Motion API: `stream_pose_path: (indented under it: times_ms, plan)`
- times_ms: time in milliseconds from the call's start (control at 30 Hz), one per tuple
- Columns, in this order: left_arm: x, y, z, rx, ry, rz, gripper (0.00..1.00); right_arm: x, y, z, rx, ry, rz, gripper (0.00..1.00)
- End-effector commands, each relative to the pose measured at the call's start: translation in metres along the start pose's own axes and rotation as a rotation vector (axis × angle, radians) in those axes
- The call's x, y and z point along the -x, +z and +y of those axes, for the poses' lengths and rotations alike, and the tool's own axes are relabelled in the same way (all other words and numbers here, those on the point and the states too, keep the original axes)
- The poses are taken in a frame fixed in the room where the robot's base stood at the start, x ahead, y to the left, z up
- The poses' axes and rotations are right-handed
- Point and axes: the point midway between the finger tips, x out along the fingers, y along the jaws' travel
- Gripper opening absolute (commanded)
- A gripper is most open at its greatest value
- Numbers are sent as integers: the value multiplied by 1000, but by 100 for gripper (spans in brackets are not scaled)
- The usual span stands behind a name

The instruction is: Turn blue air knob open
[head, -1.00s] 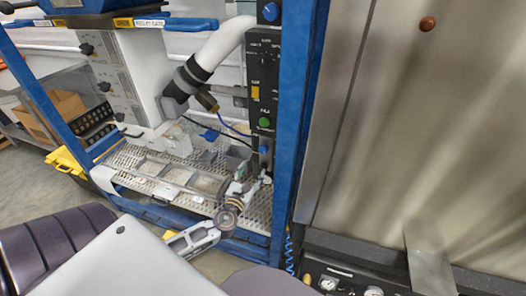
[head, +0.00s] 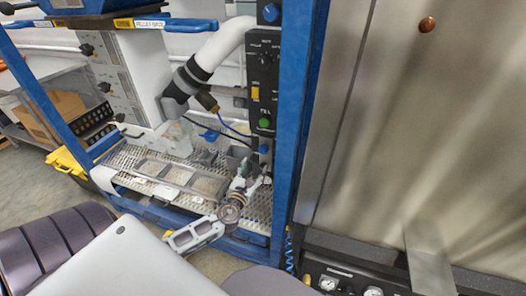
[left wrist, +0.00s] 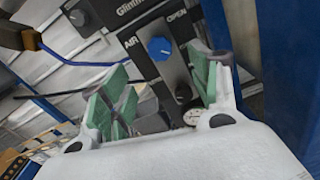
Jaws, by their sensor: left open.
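The blue air knob (left wrist: 159,48) is in the left wrist view, on a dark panel beside the lettering "AIR" and "OPEN". In the head view the blue knob (head: 264,148) is low on the black control column. My left gripper (left wrist: 158,88) is open and empty, its green-padded fingers spread to either side below the knob in the wrist view. They appear apart from the knob. In the head view the left gripper (head: 253,172) is just below the knob, over the perforated shelf. My right gripper is not in view.
The black control column (head: 263,75) carries a green button, a yellow switch and another blue knob (head: 270,12) at the top. A blue frame post (head: 290,120) stands close to the right. A perforated shelf (head: 128,156) with grey trays lies to the left. A hose (head: 205,62) hangs above.

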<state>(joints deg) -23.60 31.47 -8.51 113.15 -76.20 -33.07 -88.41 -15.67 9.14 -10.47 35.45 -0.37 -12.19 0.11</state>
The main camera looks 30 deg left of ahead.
Motion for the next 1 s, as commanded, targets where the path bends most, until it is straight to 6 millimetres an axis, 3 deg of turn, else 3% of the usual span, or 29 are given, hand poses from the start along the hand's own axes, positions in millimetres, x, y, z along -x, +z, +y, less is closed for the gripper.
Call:
stream_pose_path:
  times_ms: [533, 1000]
  plan:
    - [-42, 1, 0, 0, 1, -1, 62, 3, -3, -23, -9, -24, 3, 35]
    - [-79, 1, 0, 1, 1, -1, 62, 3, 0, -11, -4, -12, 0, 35]
